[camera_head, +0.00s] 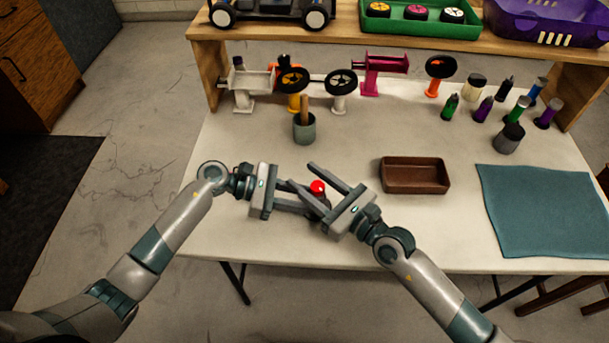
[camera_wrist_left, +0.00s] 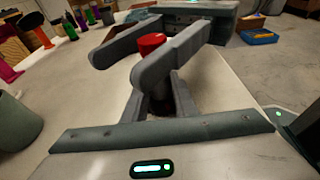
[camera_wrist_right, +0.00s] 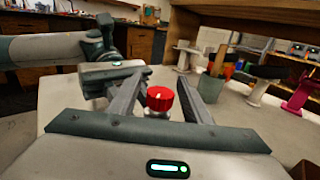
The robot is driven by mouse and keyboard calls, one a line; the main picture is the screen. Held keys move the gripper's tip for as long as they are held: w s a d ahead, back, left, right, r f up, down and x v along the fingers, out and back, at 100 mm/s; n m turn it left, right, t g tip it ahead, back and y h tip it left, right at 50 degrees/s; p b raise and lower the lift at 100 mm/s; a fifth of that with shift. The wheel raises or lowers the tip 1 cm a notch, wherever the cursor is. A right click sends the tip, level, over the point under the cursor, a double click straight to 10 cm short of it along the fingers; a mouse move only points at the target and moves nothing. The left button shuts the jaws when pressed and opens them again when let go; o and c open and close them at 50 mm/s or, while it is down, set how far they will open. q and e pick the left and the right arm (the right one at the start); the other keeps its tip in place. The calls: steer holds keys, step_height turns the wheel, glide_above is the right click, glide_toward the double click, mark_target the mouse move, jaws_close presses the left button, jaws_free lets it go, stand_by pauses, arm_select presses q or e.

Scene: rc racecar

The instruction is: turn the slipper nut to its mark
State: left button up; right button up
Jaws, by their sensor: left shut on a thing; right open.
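The slipper nut, a round red ribbed knob (camera_head: 318,186), sits on top of a small upright part. It shows in the left wrist view (camera_wrist_left: 151,43) and in the right wrist view (camera_wrist_right: 160,98), where a faint pale line shows on its top. My left gripper (camera_head: 312,206) is shut on the part below the nut, whose dark body (camera_wrist_left: 160,100) is mostly hidden by fingers. My right gripper (camera_head: 301,175) is open, its fingers on either side of the nut, with gaps visible in the right wrist view. The target mark cannot be made out.
A brown tray (camera_head: 415,188) lies right of my right gripper, and a teal mat (camera_head: 545,210) further right. A grey cup (camera_head: 304,134) stands behind the grippers. Stands with wheels and several bottles line the back, under a wooden shelf (camera_head: 350,40). The table's front left is clear.

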steer(key=shift+w+a, duration=0.45)
steer(key=shift+a, duration=0.05)
steer(key=shift+c, duration=0.2)
steer(key=c, duration=1)
steer(key=shift+a+r, duration=0.1)
steer(key=shift+r+m+t+h, duration=0.1)
steer(key=shift+m+t+h, duration=0.4)
steer(key=shift+t, duration=0.1)
arm_select(q)
steer(key=shift+d, duration=0.1)
arm_select(e)
steer(key=shift+w+d+m+t+h, duration=0.15)
steer(key=shift+m+t+h, duration=0.3)
steer(key=shift+w+d+m+t+h, duration=0.1)
steer(key=shift+w+m+t+h, duration=0.05)
steer(key=shift+m+t+h, duration=0.3)
steer(key=shift+w+d+m+t+h, duration=0.15)
steer(key=shift+d+m+t+h, duration=0.2)
steer(key=shift+m+t+h, duration=0.55)
steer(key=shift+g, duration=0.3)
